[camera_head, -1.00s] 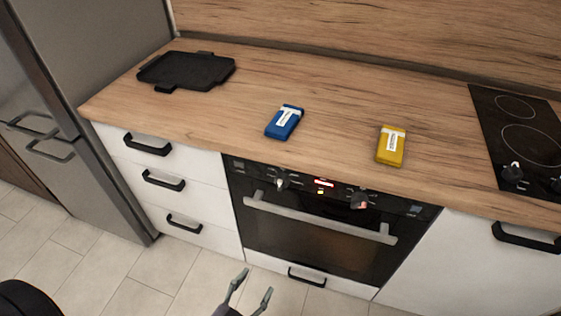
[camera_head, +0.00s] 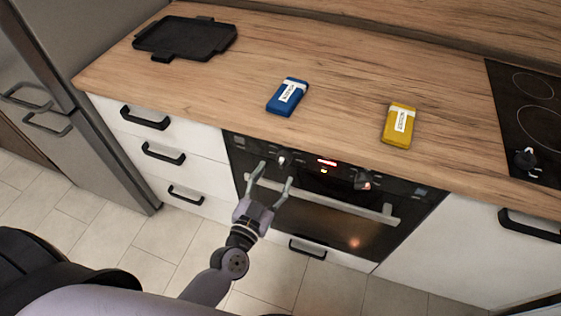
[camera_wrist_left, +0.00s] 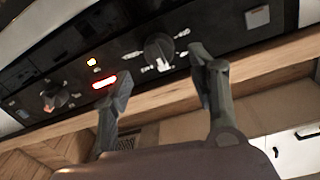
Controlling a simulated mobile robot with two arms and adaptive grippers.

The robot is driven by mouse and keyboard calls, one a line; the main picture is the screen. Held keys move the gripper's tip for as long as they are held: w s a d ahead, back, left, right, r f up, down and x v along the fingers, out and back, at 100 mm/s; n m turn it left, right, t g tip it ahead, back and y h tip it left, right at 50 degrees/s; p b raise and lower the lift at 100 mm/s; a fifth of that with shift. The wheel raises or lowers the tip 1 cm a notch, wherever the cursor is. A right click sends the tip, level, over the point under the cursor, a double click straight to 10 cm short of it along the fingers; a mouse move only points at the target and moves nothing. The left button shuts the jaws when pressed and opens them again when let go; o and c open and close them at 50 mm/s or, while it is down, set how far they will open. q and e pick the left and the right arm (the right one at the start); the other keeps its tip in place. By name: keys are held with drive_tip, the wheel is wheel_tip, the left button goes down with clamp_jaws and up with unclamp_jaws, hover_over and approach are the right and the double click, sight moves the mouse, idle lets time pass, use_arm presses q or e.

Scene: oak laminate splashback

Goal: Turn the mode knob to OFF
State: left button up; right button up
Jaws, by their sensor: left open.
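The black oven control panel has two knobs, with a lit red display between them. The left knob (camera_head: 283,158) in the head view also shows in the wrist view (camera_wrist_left: 159,50), where the picture is turned about and white marks surround it. The other knob (camera_head: 363,180) shows at the left of the wrist view (camera_wrist_left: 55,97). I cannot read which is the mode knob or its setting. My left gripper (camera_head: 276,172) is open and empty in front of the left knob. In the wrist view its fingers (camera_wrist_left: 161,66) straddle the knob's position, apparently without contact. My right gripper is out of view.
The oven's bar handle (camera_head: 340,205) runs below the panel, close to my left gripper. A blue box (camera_head: 287,97) and a yellow box (camera_head: 398,126) lie on the counter above. A black tray (camera_head: 185,38) lies farther left; a hob (camera_head: 530,110) is at right.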

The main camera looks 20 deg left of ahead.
sight(281, 164)
use_arm(q)
drive_tip(key=w, duration=0.5)
drive_tip(key=shift+w+d, duration=0.1)
drive_tip(key=shift+d, duration=0.1)
drive_tip(key=shift+c, duration=0.6)
drive_tip(key=c, duration=1.1)
